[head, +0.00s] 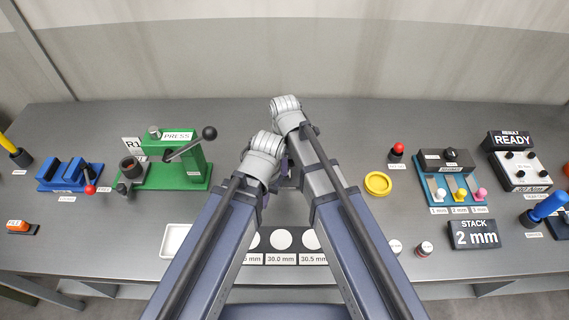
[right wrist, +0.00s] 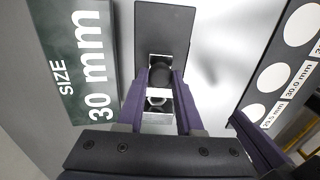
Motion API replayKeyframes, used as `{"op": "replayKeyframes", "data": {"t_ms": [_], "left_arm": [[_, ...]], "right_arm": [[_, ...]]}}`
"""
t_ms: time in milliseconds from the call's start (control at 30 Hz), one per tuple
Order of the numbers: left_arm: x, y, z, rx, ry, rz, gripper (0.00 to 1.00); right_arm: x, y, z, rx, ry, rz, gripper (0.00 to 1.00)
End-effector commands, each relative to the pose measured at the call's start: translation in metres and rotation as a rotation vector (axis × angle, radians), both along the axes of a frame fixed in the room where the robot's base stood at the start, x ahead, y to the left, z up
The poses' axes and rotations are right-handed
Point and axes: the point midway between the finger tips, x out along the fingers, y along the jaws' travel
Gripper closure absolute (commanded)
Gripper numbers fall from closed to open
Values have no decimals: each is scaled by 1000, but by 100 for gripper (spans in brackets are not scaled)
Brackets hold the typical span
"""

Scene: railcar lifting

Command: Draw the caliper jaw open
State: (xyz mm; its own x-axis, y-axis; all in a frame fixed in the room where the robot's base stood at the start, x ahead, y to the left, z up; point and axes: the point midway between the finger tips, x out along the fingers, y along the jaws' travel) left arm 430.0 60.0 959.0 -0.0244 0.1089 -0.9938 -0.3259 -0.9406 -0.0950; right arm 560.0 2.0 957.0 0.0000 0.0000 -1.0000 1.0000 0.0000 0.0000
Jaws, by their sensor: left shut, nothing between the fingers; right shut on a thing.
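In the right wrist view a dark upright plate (right wrist: 165,28) has bright metal parts with a dark round knob (right wrist: 160,74) at its lower end; this looks like the caliper. My right gripper (right wrist: 158,82) has its purple fingers shut on this piece, one on each side. In the head view the caliper and the right fingertips are hidden behind my arms. My left gripper (head: 278,180) is shut and empty, close beside the right arm and mostly covered by its own wrist.
A green sign (right wrist: 85,60) reads "SIZE 30 mm". A card with white circles (head: 281,258) lies at the front. A green press (head: 180,170) stands left, a yellow ring (head: 378,183) right, and a "STACK 2 mm" sign (head: 474,235) farther right. The table between ring and arms looks clear.

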Motion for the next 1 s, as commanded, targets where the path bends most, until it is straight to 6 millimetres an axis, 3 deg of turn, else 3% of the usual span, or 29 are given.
{"op": "replayKeyframes", "data": {"t_ms": [333,600,833,867,1000], "left_arm": [[0,0,0,0,0,0,100],[0,0,0,0,0,0,100],[0,0,0,0,0,0,100],[0,0,0,0,0,0,100],[0,0,0,0,0,0,100]], "right_arm": [[0,-1,0,0,0,-1,100],[0,-31,0,0,0,-2,100],[0,-32,0,-4,0,-1,100],[0,-32,0,-5,0,-1,61],[0,-31,0,-3,0,-1,46]]}}
